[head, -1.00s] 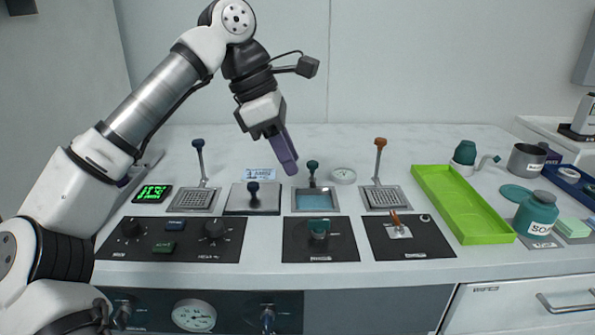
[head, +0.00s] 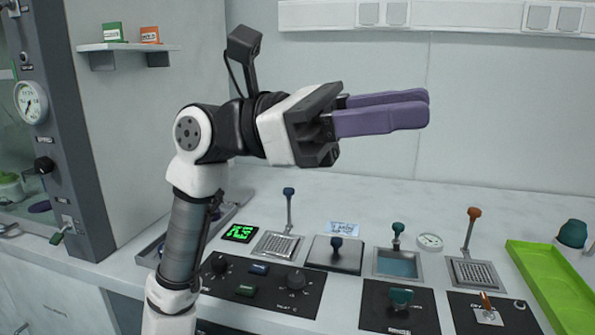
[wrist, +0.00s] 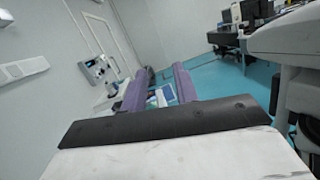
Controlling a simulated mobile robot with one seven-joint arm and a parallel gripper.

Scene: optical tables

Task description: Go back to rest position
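My gripper (head: 424,108) is raised in front of the back wall, well above the counter (head: 350,195), and points to the right in the head view. Its two purple fingers lie roughly level. In the wrist view my gripper (wrist: 159,76) shows its fingers spread apart with a clear gap and nothing held between them. The fingers touch nothing.
Below stand a control panel (head: 262,286), a blue-topped lever (head: 289,205), an orange-topped lever (head: 470,230) and a green tray (head: 560,285). A grey cabinet frame (head: 70,125) and a small shelf (head: 130,47) are at left. Air around the gripper is clear.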

